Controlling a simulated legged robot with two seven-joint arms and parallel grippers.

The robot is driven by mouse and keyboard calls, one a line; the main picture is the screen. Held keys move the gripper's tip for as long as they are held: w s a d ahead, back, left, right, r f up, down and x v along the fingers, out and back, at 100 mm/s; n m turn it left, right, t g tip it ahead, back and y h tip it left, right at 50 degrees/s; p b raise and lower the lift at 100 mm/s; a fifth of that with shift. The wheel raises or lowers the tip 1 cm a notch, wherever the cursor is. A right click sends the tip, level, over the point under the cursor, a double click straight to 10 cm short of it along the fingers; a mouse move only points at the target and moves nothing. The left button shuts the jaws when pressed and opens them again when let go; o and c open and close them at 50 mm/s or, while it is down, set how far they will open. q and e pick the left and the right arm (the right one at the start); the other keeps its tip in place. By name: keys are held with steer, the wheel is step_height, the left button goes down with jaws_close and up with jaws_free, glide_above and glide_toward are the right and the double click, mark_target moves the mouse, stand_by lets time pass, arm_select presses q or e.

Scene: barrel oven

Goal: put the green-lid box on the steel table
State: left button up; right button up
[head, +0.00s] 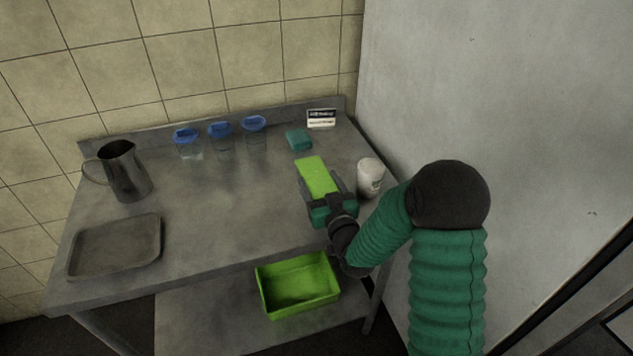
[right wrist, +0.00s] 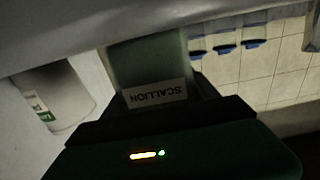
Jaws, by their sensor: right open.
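The green-lid box (head: 316,174) is at the right part of the steel table (head: 225,205), with its bright green lid up. It appears to rest on the tabletop. My right gripper (head: 322,190) is at its near end, open, with a finger on either side of the box. In the right wrist view the box (right wrist: 146,62) appears upside down between the fingers, with a white label reading SCALLION. My left gripper is not in view.
A white tub (head: 370,177) stands close right of the box. Behind are a teal block (head: 299,139), a small sign (head: 321,118) and blue-lidded containers (head: 220,136). A metal jug (head: 124,171) and tray (head: 115,247) are left. A green bin (head: 298,285) sits on the lower shelf. The table's middle is clear.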

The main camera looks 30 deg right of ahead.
steer(key=o, duration=0.3)
steer(key=shift+s+d+r, duration=0.15)
steer(key=shift+s+d, duration=0.2)
steer(key=shift+o, duration=0.2)
steer(key=shift+w+a, duration=0.2)
steer(key=shift+a, duration=0.1)
steer(key=shift+s+a, duration=0.15)
steer(key=shift+s, duration=0.15)
steer(key=v, duration=0.6)
steer(key=shift+s, duration=0.1)
steer(key=s+r+p, duration=0.1)
steer(key=p, duration=0.8)
steer(key=shift+s, duration=0.35)
steer(key=p, duration=0.1)
steer(key=s+p, duration=0.1)
steer(key=shift+s+a+f+p, duration=0.1)
steer(key=shift+a+f+p, duration=0.1)
steer(key=shift+p, duration=0.15)
steer(key=shift+s+a+f+b, duration=0.1)
steer(key=shift+s+f+b, duration=0.3)
steer(key=shift+s+b, duration=0.3)
steer(key=shift+s+a, duration=0.15)
steer(key=shift+s, duration=0.3)
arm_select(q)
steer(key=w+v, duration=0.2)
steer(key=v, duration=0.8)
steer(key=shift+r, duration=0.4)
